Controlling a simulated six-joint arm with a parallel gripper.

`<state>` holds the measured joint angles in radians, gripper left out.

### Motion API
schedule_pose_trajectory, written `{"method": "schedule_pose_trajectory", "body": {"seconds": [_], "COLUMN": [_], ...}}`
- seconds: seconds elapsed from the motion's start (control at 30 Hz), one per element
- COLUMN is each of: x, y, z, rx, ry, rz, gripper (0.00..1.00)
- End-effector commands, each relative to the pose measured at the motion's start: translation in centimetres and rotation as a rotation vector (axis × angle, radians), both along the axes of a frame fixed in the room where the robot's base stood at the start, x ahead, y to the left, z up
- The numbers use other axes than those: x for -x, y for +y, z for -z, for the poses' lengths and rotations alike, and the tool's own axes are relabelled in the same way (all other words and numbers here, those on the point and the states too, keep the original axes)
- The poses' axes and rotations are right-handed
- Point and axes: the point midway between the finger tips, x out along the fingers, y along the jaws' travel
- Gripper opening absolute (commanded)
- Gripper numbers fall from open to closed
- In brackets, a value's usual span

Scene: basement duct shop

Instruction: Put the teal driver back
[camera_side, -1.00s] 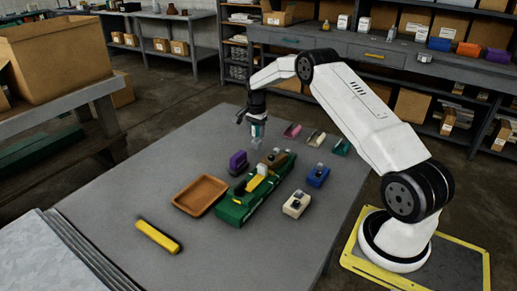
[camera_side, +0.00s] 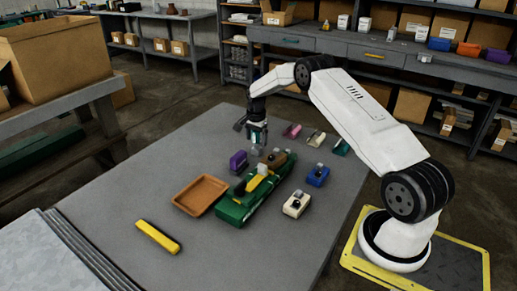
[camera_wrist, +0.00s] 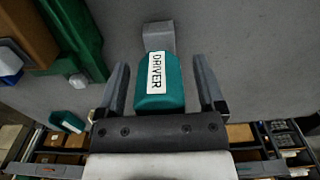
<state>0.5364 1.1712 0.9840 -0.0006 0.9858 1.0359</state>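The teal driver (camera_wrist: 160,84) lies between the two fingers of my gripper (camera_wrist: 158,78) in the wrist view, with its DRIVER label facing the camera and its grey end pointing beyond the fingertips.
A purple tool (camera_side: 238,162) stands close to the holder. Pink (camera_side: 291,130), cream (camera_side: 316,139), teal (camera_side: 340,147), blue (camera_side: 317,176) and white (camera_side: 296,204) pieces lie to the right. A brown tray (camera_side: 183,209) and yellow bar (camera_side: 158,237) are left; the near table is clear.

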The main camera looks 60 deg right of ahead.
Motion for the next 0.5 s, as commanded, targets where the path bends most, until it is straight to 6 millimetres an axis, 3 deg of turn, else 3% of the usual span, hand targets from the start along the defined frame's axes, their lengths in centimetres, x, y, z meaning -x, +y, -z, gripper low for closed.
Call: {"method": "schedule_pose_trajectory", "body": {"seconds": [0.27, 0.5], "x": [0.0, 0.0], "y": [0.0, 0.0], "z": [-0.3, -2.2], "rx": [0.000, 0.000], "ry": [0.000, -0.001], "rz": [0.000, 0.000], "gripper": [0.88, 0.88]}}
